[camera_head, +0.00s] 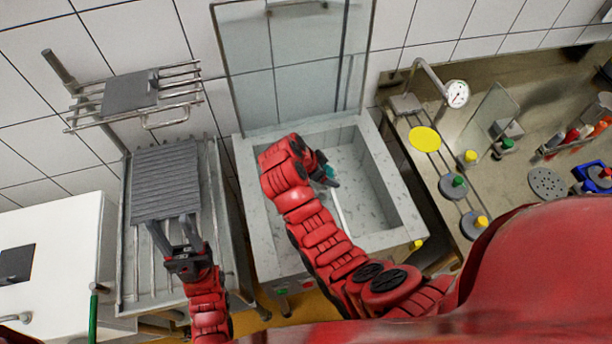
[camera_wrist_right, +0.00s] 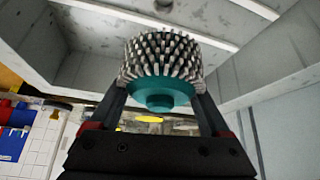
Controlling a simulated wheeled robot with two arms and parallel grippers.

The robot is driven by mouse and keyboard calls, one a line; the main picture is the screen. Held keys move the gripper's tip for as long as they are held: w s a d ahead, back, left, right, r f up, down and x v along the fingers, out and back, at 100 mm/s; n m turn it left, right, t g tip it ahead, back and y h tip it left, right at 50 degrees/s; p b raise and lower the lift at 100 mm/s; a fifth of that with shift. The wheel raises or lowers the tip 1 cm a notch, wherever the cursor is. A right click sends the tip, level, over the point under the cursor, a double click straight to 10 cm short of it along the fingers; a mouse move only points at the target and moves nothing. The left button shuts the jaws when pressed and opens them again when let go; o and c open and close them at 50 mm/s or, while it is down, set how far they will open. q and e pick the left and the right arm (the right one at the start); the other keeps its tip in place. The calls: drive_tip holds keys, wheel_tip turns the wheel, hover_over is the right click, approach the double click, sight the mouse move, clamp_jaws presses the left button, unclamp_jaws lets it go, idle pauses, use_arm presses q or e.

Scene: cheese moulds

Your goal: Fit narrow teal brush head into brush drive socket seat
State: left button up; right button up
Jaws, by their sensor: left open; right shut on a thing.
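The teal brush head (camera_wrist_right: 158,88) fills the middle of the right wrist view, with a ring of pale bristles above a teal base and a small round teal stub facing the camera. My right gripper (camera_wrist_right: 160,100) is shut on it, one finger on each side. In the head view my right gripper (camera_head: 327,178) is over the stone basin (camera_head: 388,185), and only a little teal (camera_head: 329,171) shows there. I cannot clearly make out the socket seat; a small dark round part (camera_wrist_right: 163,4) shows beyond the bristles. My left gripper (camera_head: 175,231) is open at the near edge of a grey ridged mat (camera_head: 165,178).
A white rod (camera_head: 340,212) lies in the basin. A raised clear panel (camera_head: 295,60) stands behind it. A wire rack (camera_head: 180,92) is on the wall at left. A counter with a gauge (camera_head: 457,93), a yellow disc (camera_head: 424,139) and several capped grey pieces is at right.

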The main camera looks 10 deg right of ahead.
drive_tip(key=f, duration=0.3)
drive_tip(key=f+b, duration=0.1)
drive_tip(key=f, duration=0.1)
drive_tip(key=shift+s+d+f, duration=0.1)
drive_tip(key=shift+s, duration=0.15)
wheel_tip(320, 180, down, 5)
drive_tip(key=shift+w+r+b, duration=0.1)
drive_tip(key=shift+r+b, duration=0.1)
drive_tip(key=shift+b, duration=0.2)
drive_tip(key=o, duration=1.4)
